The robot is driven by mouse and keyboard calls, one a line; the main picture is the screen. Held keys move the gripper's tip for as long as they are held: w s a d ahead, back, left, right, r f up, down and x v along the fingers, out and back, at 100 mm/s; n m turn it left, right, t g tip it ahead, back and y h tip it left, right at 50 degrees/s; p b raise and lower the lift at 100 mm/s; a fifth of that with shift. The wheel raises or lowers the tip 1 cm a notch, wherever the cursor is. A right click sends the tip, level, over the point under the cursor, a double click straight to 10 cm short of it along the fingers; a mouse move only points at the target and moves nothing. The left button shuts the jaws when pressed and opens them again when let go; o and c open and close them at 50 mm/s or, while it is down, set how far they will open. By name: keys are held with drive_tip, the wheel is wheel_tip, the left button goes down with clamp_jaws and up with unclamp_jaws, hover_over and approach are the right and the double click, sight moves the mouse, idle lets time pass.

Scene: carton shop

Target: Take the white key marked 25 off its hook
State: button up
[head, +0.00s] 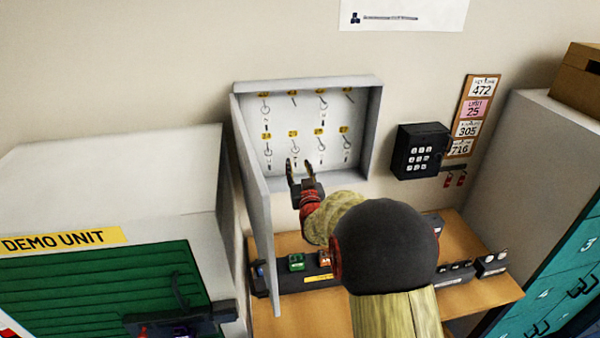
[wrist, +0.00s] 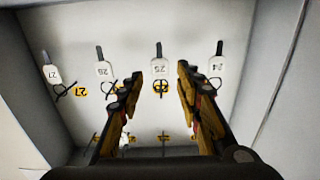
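The white key marked 25 (wrist: 158,65) hangs on its hook in the lower row of the open wall key cabinet (head: 372,130). In the wrist view it is between my gripper's two fingers in the picture, just beyond the fingertips, with no visible contact. My gripper (wrist: 160,72) is open and empty. In the head view my gripper (head: 299,165) is at the lower part of the cabinet, in front of the second key from the left, which it partly hides.
White keys 26 (wrist: 104,68) and 24 (wrist: 216,66) hang close on either side, with 27 (wrist: 52,73) farther left. The cabinet door (head: 254,200) stands open to the left. A black keypad box (head: 420,150) is right of the cabinet. A wooden desk (head: 480,300) lies below.

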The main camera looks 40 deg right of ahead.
sight(296, 155)
drive_tip(key=shift+b+x, duration=0.85)
drive_tip(key=shift+x, duration=0.15)
drive_tip(key=shift+b+x, duration=0.75)
drive_tip(key=shift+x, duration=0.6)
drive_tip(key=shift+b, duration=0.55)
drive_tip(key=shift+c, duration=1.4)
drive_tip(key=c, duration=0.4)
drive_tip(key=shift+c, duration=0.4)
drive_tip(key=shift+s+a+r, duration=0.1)
drive_tip(key=shift+s+r, duration=0.05)
drive_tip(key=shift+r, duration=0.15)
drive_tip(key=shift+r, duration=0.25)
